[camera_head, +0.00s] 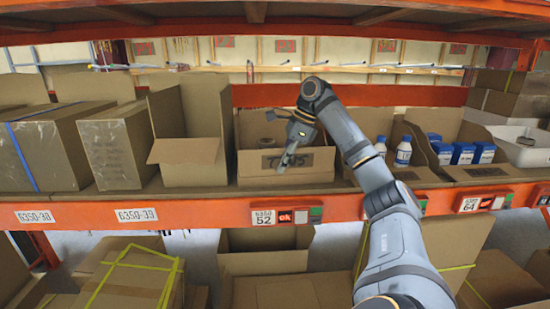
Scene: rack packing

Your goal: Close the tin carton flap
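The tin carton (248,163) is a brown cardboard box with dark lettering on its front, on the middle shelf. Its top is open at least in part, and a round tin (266,143) shows inside. My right gripper (285,163) reaches in from the right and points down in front of the carton's front panel, covering part of the lettering. Whether it touches the panel, and whether its fingers are apart, I cannot tell. My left gripper is not in view.
An open carton (188,165) stands close on the left, with closed boxes (40,150) beyond. To the right are white bottles (403,151) and blue-and-white packs (463,153) in cartons. An orange shelf beam (180,211) runs along the front, and another shelf (300,25) hangs overhead.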

